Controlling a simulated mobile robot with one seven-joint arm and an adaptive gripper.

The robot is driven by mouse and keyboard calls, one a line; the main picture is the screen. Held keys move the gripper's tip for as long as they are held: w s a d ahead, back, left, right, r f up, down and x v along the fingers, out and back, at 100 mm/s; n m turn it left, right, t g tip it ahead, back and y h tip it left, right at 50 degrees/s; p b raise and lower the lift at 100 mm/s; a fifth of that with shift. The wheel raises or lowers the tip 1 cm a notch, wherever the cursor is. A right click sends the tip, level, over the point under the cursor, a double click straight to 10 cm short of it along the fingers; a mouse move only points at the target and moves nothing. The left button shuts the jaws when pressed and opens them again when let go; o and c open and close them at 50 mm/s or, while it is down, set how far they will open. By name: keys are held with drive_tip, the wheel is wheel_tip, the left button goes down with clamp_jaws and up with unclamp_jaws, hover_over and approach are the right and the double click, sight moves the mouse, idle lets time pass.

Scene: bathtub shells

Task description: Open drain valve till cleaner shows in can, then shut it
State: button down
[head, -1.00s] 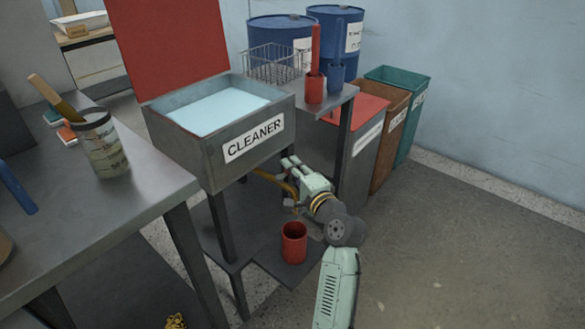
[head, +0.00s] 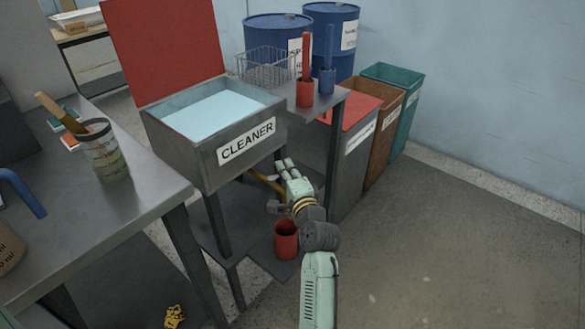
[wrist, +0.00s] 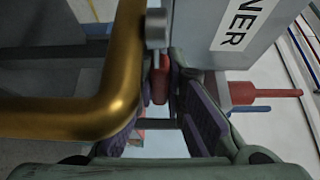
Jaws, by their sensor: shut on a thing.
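The grey cleaner tank (head: 180,155), labelled CLEANER, has its red lid up and pale blue liquid (head: 210,108) inside. A brass drain pipe (head: 262,180) comes out beneath it and bends large across the wrist view (wrist: 75,117). My gripper (head: 283,167) is beside the pipe, under the tank's right side. In the wrist view its fingers (wrist: 163,100) are shut on the small red valve handle (wrist: 160,80), next to a grey stem. The red can (head: 286,243) stands upright on the low shelf below. Its inside is dark, and I cannot see any liquid there or a stream from the pipe.
A steel table (head: 115,215) with a brush in a jar (head: 105,155) stands on the left. A side shelf (head: 325,103) holds red and blue cups. Bins (head: 352,150) stand behind my arm. The floor on the right is clear.

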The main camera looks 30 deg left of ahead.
drive_tip(key=shift+d+f, duration=0.1)
drive_tip(key=c, duration=1.6)
unclamp_jaws()
drive_tip(key=shift+c, duration=0.2)
drive_tip(key=shift+s, duration=0.1)
drive_tip(key=v, duration=1.2)
drive_tip(key=shift+c, duration=0.2)
